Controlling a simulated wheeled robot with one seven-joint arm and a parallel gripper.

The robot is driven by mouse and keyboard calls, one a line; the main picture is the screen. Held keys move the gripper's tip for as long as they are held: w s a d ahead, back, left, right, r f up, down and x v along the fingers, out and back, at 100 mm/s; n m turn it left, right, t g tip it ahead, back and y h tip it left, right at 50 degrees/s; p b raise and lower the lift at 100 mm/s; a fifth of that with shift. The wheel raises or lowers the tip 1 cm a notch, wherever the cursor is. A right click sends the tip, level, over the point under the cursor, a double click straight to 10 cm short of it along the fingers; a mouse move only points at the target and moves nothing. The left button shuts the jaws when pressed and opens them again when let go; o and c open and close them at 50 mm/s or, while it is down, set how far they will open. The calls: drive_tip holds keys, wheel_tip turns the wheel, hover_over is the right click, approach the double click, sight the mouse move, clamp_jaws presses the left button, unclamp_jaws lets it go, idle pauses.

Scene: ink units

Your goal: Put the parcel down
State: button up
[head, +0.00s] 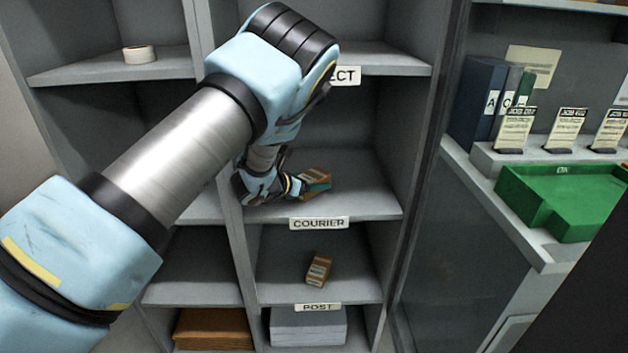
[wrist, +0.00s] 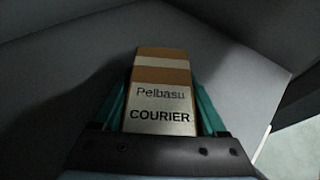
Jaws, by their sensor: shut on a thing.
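The parcel (head: 317,175) is a small brown box. In the wrist view the parcel (wrist: 161,75) has a pale band and a white label reading "Pelbasu COURIER". My gripper (head: 312,186) is shut on it, with a teal finger along each side in the wrist view (wrist: 160,108). The gripper and parcel are inside the compartment above the shelf edge labelled COURIER (head: 319,223). The parcel is low over that shelf (head: 355,199); I cannot tell whether it touches. Its underside is hidden.
Another brown parcel (head: 319,269) stands in the compartment below, above the POST label (head: 318,307). A divider (head: 232,235) is close to the left of my gripper. The COURIER shelf is bare to the right of the parcel. A green tray (head: 560,195) sits on the right counter.

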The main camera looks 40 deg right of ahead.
drive_tip(key=shift+f, duration=0.1)
drive_tip(key=o, duration=1.5)
drive_tip(key=shift+r, duration=0.2)
drive_tip(key=b+v, duration=0.3)
drive_tip(key=v, duration=0.8)
drive_tip(key=shift+a, duration=0.1)
drive_tip(key=shift+s+a+r, duration=0.1)
drive_tip(key=shift+a+r, duration=0.1)
drive_tip(key=shift+a, duration=0.15)
